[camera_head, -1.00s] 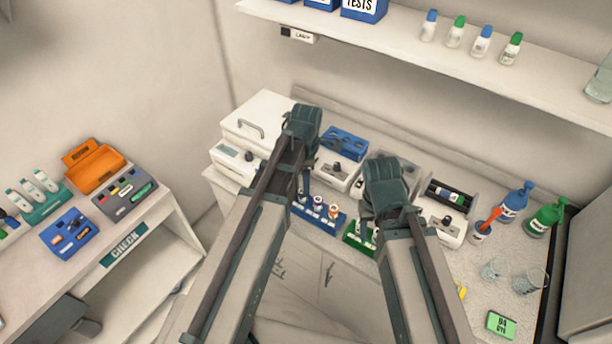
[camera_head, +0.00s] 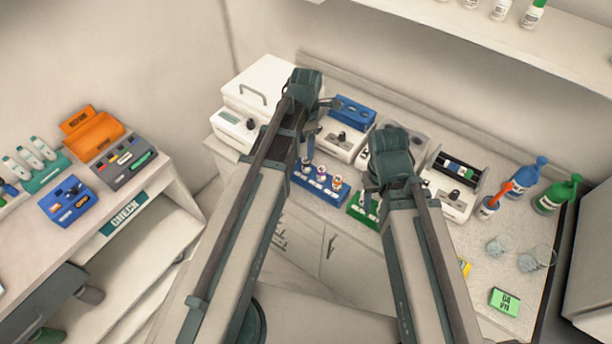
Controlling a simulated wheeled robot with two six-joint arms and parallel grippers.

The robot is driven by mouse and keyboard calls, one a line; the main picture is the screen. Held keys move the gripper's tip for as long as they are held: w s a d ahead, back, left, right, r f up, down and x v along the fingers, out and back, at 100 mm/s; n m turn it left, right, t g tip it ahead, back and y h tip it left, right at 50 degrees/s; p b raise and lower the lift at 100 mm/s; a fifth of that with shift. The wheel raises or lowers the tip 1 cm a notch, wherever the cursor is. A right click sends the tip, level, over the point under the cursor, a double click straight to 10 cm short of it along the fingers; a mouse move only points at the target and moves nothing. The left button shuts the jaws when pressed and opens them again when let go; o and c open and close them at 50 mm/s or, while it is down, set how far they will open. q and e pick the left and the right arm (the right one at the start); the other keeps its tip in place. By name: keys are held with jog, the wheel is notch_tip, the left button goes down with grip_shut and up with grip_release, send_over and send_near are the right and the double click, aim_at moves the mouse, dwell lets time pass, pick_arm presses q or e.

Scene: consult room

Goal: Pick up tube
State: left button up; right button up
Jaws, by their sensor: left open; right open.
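Several tubes (camera_head: 337,183) with coloured caps stand in a blue rack (camera_head: 316,194) on the counter, between my two arms. A green rack (camera_head: 362,214) stands to its right, partly hidden behind my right gripper and arm. My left gripper (camera_head: 318,122) is open and empty, above the counter just behind the blue rack in the picture. My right gripper (camera_head: 376,192) is open, over the green rack; its fingers are mostly hidden by its own wrist. Neither gripper appears to touch a tube.
White devices (camera_head: 341,143) line the back of the counter. A blue bottle (camera_head: 524,178), a green bottle (camera_head: 554,197), glass beakers (camera_head: 536,259) and a green timer (camera_head: 504,302) stand at the right. A side desk (camera_head: 170,182) at left holds an orange box (camera_head: 93,137). A shelf (camera_head: 480,38) overhangs the back.

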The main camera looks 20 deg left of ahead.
aim_at(306, 160)
pick_arm(q)
jog(key=shift+f+b, duration=3.75)
jog(key=shift+f, duration=0.5)
pick_arm(e)
jog(key=shift+f, duration=4.3)
pick_arm(q)
jog(key=shift+r, duration=0.1)
pick_arm(e)
jog(key=shift+r, duration=0.1)
pick_arm(q)
grip_shut()
